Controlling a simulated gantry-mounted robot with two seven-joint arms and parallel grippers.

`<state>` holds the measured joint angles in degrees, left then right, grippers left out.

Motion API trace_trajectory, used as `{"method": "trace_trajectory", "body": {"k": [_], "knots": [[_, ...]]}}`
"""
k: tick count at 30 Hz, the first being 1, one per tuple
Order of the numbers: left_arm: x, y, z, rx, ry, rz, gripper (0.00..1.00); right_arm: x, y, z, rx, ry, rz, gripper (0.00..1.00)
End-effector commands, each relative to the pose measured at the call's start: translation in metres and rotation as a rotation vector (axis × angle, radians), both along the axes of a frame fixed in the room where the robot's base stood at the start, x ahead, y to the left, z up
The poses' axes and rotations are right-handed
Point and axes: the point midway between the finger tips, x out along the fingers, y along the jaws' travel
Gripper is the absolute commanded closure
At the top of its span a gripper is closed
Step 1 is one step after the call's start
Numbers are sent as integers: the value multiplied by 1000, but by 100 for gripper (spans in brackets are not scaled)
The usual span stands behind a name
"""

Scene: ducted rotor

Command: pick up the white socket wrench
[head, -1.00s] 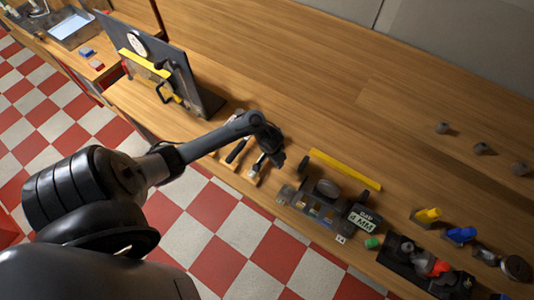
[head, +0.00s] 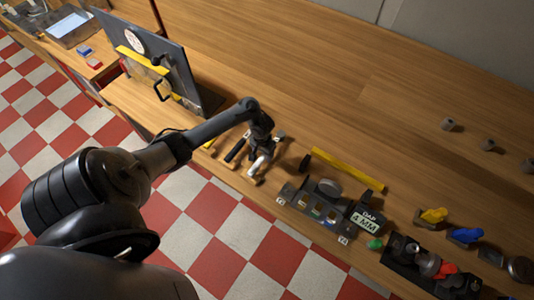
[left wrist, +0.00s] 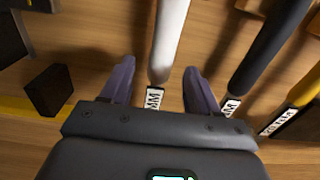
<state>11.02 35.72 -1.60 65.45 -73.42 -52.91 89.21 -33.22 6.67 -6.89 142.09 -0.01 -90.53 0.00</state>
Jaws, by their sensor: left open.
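The white socket wrench (left wrist: 170,42) shows its handle in the left wrist view, with a small label at its near end. Its far end runs out of the picture. In the head view its white handle (head: 259,164) lies among the tools near the counter's front edge, partly hidden by my gripper. My left gripper (left wrist: 158,66) is open and empty, its two fingers on either side of the handle's near end. It is over the tools in the head view (head: 264,152). I cannot tell whether the fingers touch the handle. My right gripper is not in view.
A black handle (left wrist: 272,44) and a yellow handle (left wrist: 306,90) lie close to the right in the wrist view. A dark block (left wrist: 49,90) is at the left. A yellow bar (head: 347,170) and a gauge fixture (head: 318,205) lie right of the tools.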

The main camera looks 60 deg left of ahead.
Motion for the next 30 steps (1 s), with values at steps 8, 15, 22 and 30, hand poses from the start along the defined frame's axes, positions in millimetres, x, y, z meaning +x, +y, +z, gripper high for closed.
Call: {"method": "trace_trajectory", "body": {"k": [8,15,22,30], "knots": [[-2,0,-36,-1,2,1,39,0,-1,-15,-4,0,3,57],[-2,0,-41,0,0,0,39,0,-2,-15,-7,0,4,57],[-2,0,-40,0,0,0,59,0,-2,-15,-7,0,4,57],[-2,0,-40,1,0,0,100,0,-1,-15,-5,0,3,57]]}}
